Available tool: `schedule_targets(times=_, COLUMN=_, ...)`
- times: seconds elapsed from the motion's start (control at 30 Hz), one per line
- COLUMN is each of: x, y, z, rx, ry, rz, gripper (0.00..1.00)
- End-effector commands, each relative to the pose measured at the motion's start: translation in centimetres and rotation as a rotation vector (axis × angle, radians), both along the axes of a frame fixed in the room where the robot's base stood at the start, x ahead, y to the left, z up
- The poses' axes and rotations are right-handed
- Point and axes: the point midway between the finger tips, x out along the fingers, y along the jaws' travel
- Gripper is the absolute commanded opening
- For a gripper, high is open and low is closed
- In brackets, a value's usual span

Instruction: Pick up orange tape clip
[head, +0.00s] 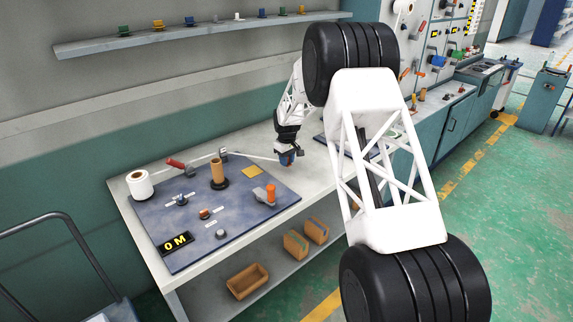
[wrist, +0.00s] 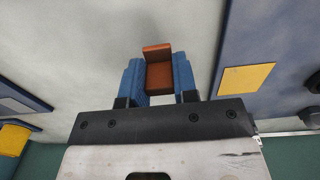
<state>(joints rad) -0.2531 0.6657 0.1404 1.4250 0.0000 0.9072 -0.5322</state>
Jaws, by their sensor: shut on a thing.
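An orange-brown clip (wrist: 158,70) shows in the wrist view between the two blue fingers of my gripper (wrist: 158,82). The fingers touch its sides and are shut on it. Its upper end sticks out past the fingertips. In the head view my gripper (head: 288,158) is over the bare grey strip of the bench, just right of the blue mat. The clip there is small and mostly hidden by the fingers. I cannot tell from these frames how far above the bench it is.
The blue mat (head: 165,225) holds a brown spool on a post (head: 217,172), an orange-topped part (head: 270,192), a yellow square (head: 252,171) and a display (head: 176,243). A white roll (head: 140,184) stands at the left. Boxes (head: 296,244) sit on the lower shelf.

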Motion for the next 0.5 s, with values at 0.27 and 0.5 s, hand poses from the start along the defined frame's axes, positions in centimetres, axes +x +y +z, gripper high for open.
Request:
schedule_targets(times=0.27, x=-3.6, y=-0.9, z=0.2, rx=-0.001, ry=0.002, rz=0.0, gripper=0.05)
schedule_targets(times=0.5, x=-7.1, y=-1.8, z=0.5, rx=-0.001, ry=0.002, rz=0.0, gripper=0.05)
